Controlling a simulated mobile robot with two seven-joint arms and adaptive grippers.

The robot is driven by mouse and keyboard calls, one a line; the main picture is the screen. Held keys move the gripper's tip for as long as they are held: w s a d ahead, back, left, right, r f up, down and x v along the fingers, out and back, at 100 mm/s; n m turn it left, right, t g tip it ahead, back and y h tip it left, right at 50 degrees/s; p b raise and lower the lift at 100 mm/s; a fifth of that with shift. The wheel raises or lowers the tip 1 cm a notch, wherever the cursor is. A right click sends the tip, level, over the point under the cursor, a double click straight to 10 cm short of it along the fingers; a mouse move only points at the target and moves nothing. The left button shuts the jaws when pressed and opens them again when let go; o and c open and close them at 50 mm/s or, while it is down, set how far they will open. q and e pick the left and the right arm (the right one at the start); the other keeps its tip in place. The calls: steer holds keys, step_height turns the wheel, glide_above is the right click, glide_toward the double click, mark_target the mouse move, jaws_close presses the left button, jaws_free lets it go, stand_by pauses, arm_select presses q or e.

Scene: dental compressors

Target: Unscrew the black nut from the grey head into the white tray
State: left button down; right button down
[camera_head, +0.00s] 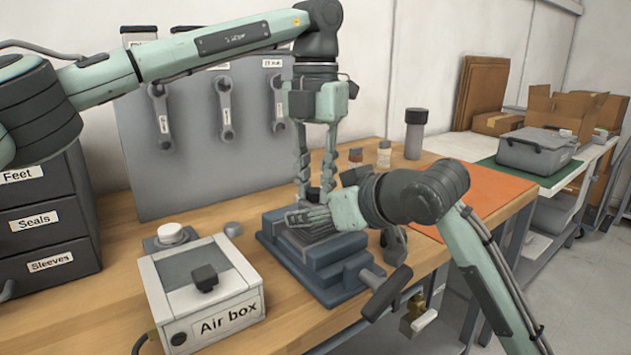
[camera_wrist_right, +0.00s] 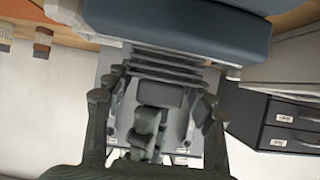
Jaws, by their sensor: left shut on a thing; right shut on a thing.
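The grey head (camera_head: 303,226) is a finned block seated in the blue-grey vise (camera_head: 285,248). Its fins (camera_wrist_right: 165,68) also show in the right wrist view. My left gripper (camera_head: 315,192) points straight down from above, its fingers on either side of a small dark piece, the black nut (camera_head: 313,196), on top of the head. The fingers hide much of the nut. My right gripper (camera_head: 316,218) comes in from the right and is shut on the grey head; in the right wrist view its fingers (camera_wrist_right: 158,105) flank the fins. I cannot make out the white tray.
The air box (camera_head: 225,318) stands left of the vise, with a small grey cap (camera_head: 233,229) behind it. The vise handle (camera_head: 388,292) sticks out at the front right. Bottles (camera_head: 384,154) stand behind. An orange mat (camera_head: 490,190) lies clear at right.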

arm_select(q)
steer(key=n, duration=0.5)
arm_select(e)
steer(key=shift+d, duration=0.1)
arm_select(q)
steer(key=n, duration=1.3)
steer(key=c, duration=1.3)
jaws_free()
steer(key=shift+c, duration=0.2)
steer(key=shift+r, duration=0.1)
